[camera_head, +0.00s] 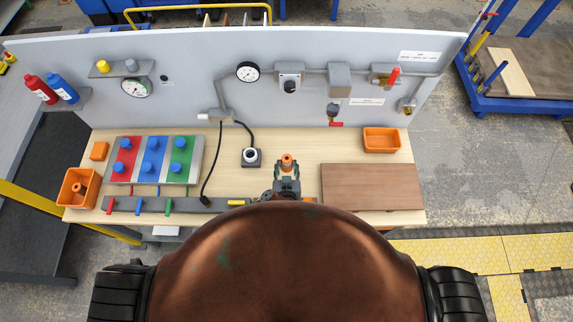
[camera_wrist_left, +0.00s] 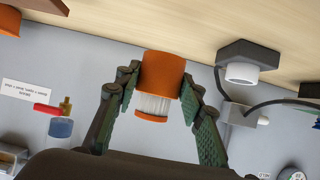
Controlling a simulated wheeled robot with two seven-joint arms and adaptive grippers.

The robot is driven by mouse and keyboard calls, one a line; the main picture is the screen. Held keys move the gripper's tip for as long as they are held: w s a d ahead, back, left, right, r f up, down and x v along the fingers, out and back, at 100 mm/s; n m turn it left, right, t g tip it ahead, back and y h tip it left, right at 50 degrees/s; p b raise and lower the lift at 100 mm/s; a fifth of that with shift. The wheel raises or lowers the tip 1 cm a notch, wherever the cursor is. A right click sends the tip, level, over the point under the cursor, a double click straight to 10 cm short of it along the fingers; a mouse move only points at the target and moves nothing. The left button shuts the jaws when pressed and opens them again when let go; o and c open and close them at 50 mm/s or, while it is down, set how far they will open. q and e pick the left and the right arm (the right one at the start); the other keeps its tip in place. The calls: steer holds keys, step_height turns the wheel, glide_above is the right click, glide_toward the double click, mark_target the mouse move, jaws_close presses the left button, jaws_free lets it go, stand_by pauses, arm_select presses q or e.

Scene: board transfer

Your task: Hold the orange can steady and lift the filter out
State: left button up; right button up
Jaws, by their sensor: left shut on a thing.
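The orange can (camera_head: 287,158) is over the front middle of the bench, between the fingers of my left gripper (camera_head: 287,170). In the left wrist view the can (camera_wrist_left: 162,73) sits between the two green-padded fingers, which are shut on its sides. A white pleated filter (camera_wrist_left: 152,104) with an orange end cap (camera_wrist_left: 150,117) sticks partly out of the can's open end. The rest of the filter is hidden inside the can. I cannot tell whether the can touches the bench. My right gripper is not in view.
A dark block with a white ring (camera_head: 250,157) and a cable stands left of the can. A brown board (camera_head: 372,187) lies to the right, with an orange tray (camera_head: 381,140) behind it. An orange bin (camera_head: 67,198) is far left. The panel (camera_head: 300,105) rises behind.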

mark_target(287, 174)
arm_select(q)
steer(key=shift+f+b, duration=0.65)
steer(key=shift+f, duration=2.7)
steer(key=o, duration=1.2)
steer(key=shift+c, duration=0.2)
